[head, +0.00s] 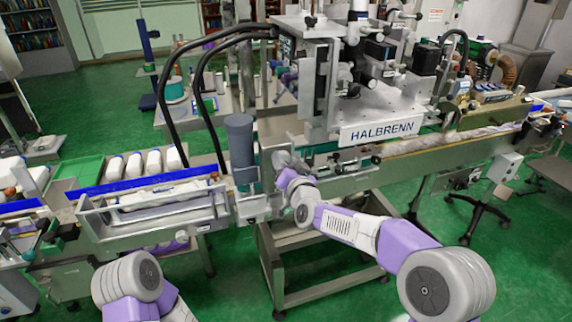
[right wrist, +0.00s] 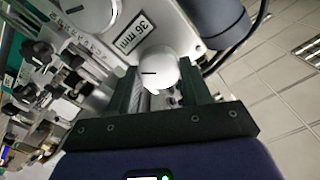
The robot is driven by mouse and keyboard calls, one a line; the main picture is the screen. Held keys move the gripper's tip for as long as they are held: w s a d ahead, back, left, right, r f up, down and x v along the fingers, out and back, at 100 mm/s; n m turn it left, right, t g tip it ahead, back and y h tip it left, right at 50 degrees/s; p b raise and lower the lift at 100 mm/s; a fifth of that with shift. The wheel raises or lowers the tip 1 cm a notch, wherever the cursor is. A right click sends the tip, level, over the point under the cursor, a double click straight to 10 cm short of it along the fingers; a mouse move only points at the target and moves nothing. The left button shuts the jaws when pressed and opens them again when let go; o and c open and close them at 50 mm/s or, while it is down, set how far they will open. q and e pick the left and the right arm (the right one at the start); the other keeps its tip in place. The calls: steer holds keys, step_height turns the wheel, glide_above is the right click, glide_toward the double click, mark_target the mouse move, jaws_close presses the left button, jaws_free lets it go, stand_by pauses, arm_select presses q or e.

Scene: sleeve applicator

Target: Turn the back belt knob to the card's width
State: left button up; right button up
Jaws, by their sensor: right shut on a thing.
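My right gripper (right wrist: 162,92) has its dark fingers either side of a small white knob (right wrist: 158,72) with a short dark pointer line, and is shut on it. The card (right wrist: 131,34) beside it reads "36 mm". A larger white round knob (right wrist: 88,14) with a dark line sits at the upper left, by a marked scale. I cannot tell from the markings which knob is the back belt one. In the head view my right gripper (head: 286,180) reaches the machine's front, left of the HALBRENN plate (head: 382,132); the held knob is hidden there. My left gripper is out of view.
A grey cylinder (head: 240,140) stands just left of my right gripper. A tray-like guard (head: 160,215) and a blue rail (head: 150,185) with white packs (head: 153,162) behind it lie further left. The conveyor (head: 440,150) runs off to the right.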

steer(key=shift+a+n, duration=0.1)
steer(key=shift+n, duration=1)
steer(key=o, duration=1.1)
steer(key=shift+c, duration=0.2)
steer(key=v, duration=0.7)
steer(key=shift+s, duration=0.3)
